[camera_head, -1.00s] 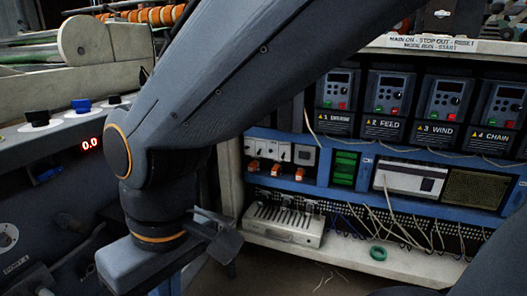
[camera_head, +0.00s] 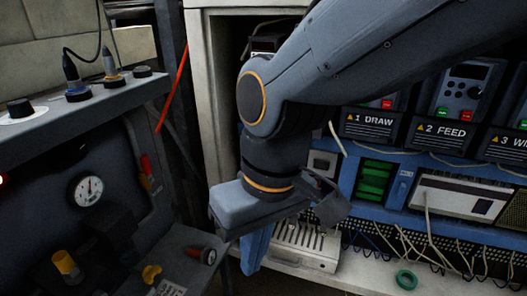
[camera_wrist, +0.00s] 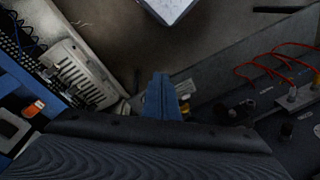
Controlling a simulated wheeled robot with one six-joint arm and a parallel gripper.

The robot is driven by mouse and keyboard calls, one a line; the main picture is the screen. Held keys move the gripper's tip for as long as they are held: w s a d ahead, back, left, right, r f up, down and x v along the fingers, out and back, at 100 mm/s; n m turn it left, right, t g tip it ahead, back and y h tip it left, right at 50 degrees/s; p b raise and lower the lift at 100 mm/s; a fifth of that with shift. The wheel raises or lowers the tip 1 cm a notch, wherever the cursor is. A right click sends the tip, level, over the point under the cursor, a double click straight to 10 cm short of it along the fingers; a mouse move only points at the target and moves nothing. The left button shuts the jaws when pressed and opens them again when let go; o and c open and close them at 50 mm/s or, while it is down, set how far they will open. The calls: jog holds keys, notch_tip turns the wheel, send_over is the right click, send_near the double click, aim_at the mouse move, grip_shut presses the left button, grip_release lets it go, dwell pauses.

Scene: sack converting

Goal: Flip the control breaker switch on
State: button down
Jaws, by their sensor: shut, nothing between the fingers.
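My gripper (camera_head: 257,248) points down in front of the cabinet's left part, its blue fingers together and empty. In the wrist view the shut fingers (camera_wrist: 161,98) are at the middle, over the floor. My arm hides the row of breakers in the head view. One orange breaker toggle (camera_wrist: 33,108) shows at the left edge of the wrist view on the blue panel, well apart from the fingers. Whether it is the control breaker, and its position, I cannot tell.
The open cabinet has drive units labelled 1 DRAW (camera_head: 368,125) and 2 FEED (camera_head: 440,133), a green terminal block (camera_head: 374,180), loose wires and a green tape ring (camera_head: 406,280). A dark console with a gauge (camera_head: 88,191) stands close at left.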

jog(key=w+d+f+n+t+h+b, duration=0.1)
jog(key=w+d+f+n+h, duration=0.25)
jog(key=d+n+h, duration=0.25)
jog(key=w+d+f+n+t+h, duration=0.2)
jog(key=w+d+n+h, duration=0.3)
jog(key=w+a+n+t+h+b, duration=0.1)
jog(key=w+a+n+t+h, duration=0.2)
jog(key=w+n+t, duration=0.5)
jog(key=w+a+f+n+t+y, duration=0.2)
jog(key=w+a+n+t+y, duration=0.2)
jog(key=a, duration=0.7)
jog(key=w+n+t, duration=0.2)
jog(key=w+n, duration=0.1)
jog(key=shift+a+f+n+y, duration=0.15)
jog(key=shift+a+n+y, duration=0.15)
jog(key=shift+n, duration=0.1)
jog(key=shift+w+d, duration=0.1)
jog(key=shift+w, duration=0.05)
jog(key=b+x, duration=0.4)
jog(key=x, duration=0.5)
jog(key=shift+w+d+b, duration=0.15)
jog(key=shift+w+b, duration=0.2)
jog(key=shift+w, duration=0.05)
